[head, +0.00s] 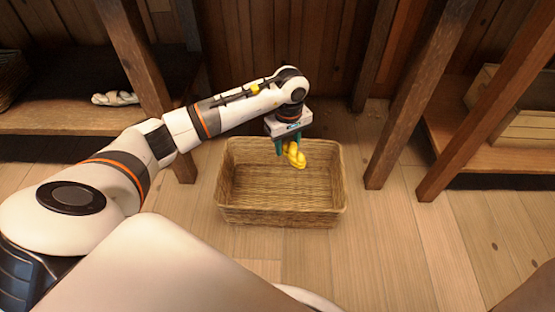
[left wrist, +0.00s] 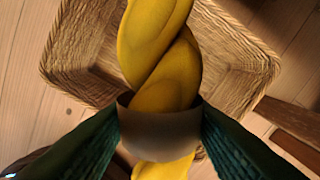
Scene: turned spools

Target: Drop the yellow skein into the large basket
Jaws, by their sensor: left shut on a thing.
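The yellow skein (head: 294,154) is a twisted hank with a brown band around it, as the left wrist view (left wrist: 160,60) shows. My left gripper (head: 289,147) is shut on it, with the green fingers on either side of the band. The large basket (head: 232,204) is a rectangular woven wicker basket on the floor. In the head view the gripper and skein appear over the back part of its opening. The basket also shows behind the skein in the left wrist view (left wrist: 225,93). The visible inside of the basket looks empty. My right gripper is not in view.
A low wooden shelf (head: 60,122) with a white skein (head: 115,98) stands at the left. Another shelf (head: 500,150) with a wooden crate (head: 520,128) stands at the right. Wooden posts (head: 415,95) rise on both sides of the basket. The floor around the basket is clear.

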